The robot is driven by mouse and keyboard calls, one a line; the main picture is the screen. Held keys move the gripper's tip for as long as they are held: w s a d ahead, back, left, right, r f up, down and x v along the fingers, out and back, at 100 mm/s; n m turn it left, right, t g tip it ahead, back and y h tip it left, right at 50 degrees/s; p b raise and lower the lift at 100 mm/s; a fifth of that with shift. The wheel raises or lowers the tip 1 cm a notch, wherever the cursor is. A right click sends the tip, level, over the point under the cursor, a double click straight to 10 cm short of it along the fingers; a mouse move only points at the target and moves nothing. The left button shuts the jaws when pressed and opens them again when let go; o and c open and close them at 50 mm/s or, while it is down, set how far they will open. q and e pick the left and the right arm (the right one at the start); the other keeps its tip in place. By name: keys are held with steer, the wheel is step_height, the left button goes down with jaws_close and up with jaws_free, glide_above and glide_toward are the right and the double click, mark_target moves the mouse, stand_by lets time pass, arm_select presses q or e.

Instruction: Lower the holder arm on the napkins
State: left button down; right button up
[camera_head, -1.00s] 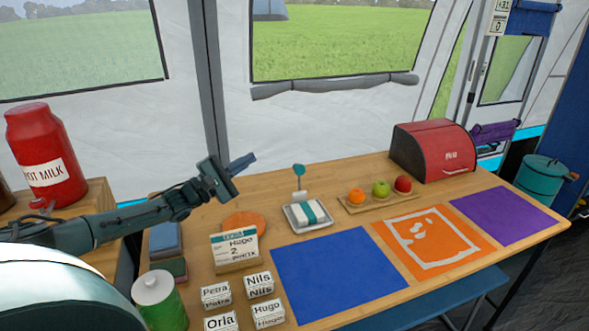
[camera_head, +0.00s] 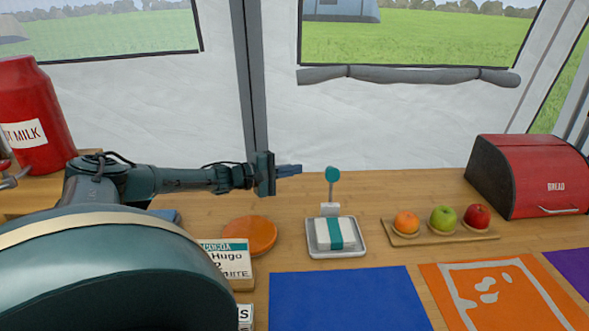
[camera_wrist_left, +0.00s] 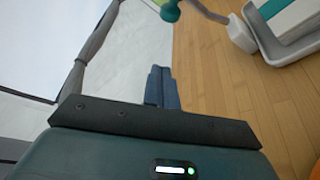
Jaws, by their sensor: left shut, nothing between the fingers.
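The napkins (camera_head: 322,233) lie as a white stack with a teal band in a pale holder tray (camera_head: 351,252) on the wooden table. The holder arm (camera_head: 335,190) stands raised at the back of the tray, with a round teal knob (camera_head: 332,174) on top. My left gripper (camera_head: 299,169) is shut and empty, left of the knob at about its height, apart from it. In the left wrist view the shut fingers (camera_wrist_left: 161,87) point toward the top, with the knob (camera_wrist_left: 170,10) ahead and the tray (camera_wrist_left: 262,42) at the upper right. My right gripper is not in view.
An orange disc (camera_head: 250,235) lies left of the tray. A fruit board (camera_head: 400,238) and a red bread box (camera_head: 550,180) stand to the right. A blue mat (camera_head: 345,300) lies in front. A cocoa card (camera_head: 235,262) stands front left. The tent wall is behind the table.

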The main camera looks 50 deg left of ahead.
mark_target(331, 185)
arm_select(q)
steer(key=w+d, duration=0.4)
steer(key=d, duration=0.1)
steer(key=shift+w+r+b, duration=0.15)
steer(key=shift+w+b, duration=0.2)
steer(key=shift+w, duration=0.05)
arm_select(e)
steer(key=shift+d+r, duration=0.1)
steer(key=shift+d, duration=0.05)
arm_select(q)
steer(key=shift+d, duration=0.1)
